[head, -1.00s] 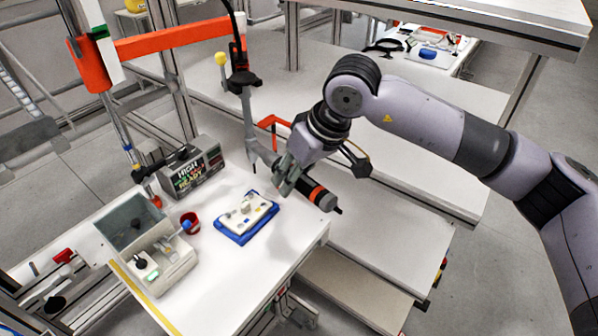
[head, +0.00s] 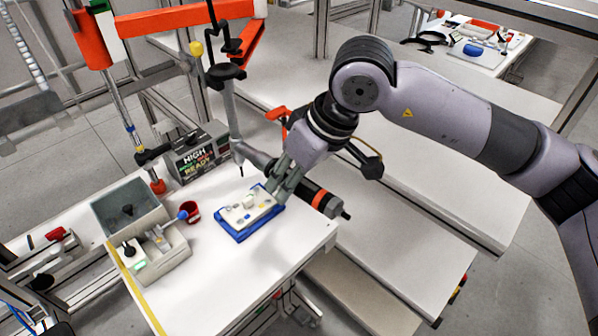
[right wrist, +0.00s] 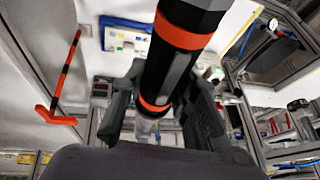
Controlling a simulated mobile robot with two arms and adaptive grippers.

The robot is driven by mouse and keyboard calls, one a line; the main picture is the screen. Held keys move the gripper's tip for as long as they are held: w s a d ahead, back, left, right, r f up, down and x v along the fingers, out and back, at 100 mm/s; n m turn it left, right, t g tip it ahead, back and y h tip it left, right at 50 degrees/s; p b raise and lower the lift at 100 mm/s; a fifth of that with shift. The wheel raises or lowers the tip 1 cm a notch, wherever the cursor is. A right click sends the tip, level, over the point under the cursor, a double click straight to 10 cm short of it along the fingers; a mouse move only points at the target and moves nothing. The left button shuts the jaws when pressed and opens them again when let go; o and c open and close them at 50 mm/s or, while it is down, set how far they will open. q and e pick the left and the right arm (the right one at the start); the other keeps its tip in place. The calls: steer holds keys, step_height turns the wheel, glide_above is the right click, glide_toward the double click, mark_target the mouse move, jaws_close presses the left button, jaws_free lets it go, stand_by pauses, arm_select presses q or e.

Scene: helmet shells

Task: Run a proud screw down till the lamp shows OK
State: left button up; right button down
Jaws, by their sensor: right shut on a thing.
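My right gripper (head: 283,178) is shut on the dark body of an angled screwdriver (head: 320,198) with an orange band. The driver also fills the middle of the right wrist view (right wrist: 172,60), between my fingers. Its thin bit (head: 241,170) points down, beyond the far edge of a white plate (head: 245,212) on a blue tray (head: 226,231). The bit looks apart from the plate. Small parts sit on the plate; I cannot tell which is a proud screw. A display box (head: 198,158) reads HIGH and READY, with READY in green. My left gripper is out of view.
A red cup (head: 191,211), a grey bin (head: 119,197) and a beige fixture (head: 165,258) stand left of the tray. The white table (head: 270,262) is clear in front.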

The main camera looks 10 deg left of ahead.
steer(key=shift+w+d, duration=0.1)
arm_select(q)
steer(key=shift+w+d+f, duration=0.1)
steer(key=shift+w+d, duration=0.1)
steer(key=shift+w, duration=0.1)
arm_select(e)
steer(key=shift+w, duration=0.1)
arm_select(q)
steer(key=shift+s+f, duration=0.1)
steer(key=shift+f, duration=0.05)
arm_select(e)
steer(key=w+a, duration=0.1)
steer(key=w, duration=0.9)
steer(key=shift+w+a, duration=0.15)
